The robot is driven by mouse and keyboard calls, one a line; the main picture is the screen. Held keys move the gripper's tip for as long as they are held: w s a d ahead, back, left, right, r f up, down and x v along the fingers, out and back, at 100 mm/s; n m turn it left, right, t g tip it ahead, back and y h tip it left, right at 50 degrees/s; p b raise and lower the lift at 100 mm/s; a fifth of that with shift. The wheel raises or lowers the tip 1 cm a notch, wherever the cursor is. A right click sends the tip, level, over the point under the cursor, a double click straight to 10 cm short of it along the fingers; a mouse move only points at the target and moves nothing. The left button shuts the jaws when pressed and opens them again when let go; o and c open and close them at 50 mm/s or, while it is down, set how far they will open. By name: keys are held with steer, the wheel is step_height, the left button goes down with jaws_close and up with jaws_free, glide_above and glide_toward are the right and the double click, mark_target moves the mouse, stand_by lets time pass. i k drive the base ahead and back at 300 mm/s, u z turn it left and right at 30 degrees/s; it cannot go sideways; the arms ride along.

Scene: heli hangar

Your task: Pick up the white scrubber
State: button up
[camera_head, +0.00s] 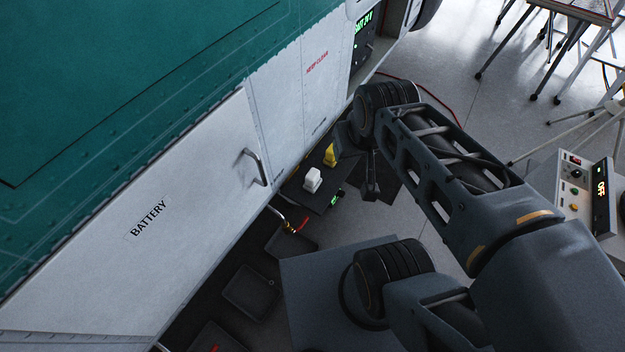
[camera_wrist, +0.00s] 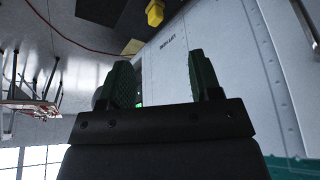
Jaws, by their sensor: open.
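The white scrubber (camera_head: 312,180) is a small white block on a dark mat (camera_head: 309,195) on the floor, beside the white lower panel of the helicopter. It shows in the head view and I cannot make it out in the wrist view.
A yellow object (camera_head: 330,155) stands just behind the scrubber; it also shows in the wrist view (camera_wrist: 155,13). The panel's door handle (camera_head: 256,167) juts out close by. Dark trays (camera_head: 250,292) lie in front. A red cable (camera_head: 440,98) crosses open floor behind.

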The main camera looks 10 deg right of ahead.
mark_target(312, 180)
steer(key=k, duration=0.5)
steer(key=z, duration=1.45)
steer(key=i, duration=0.75)
steer(key=u, duration=2.7)
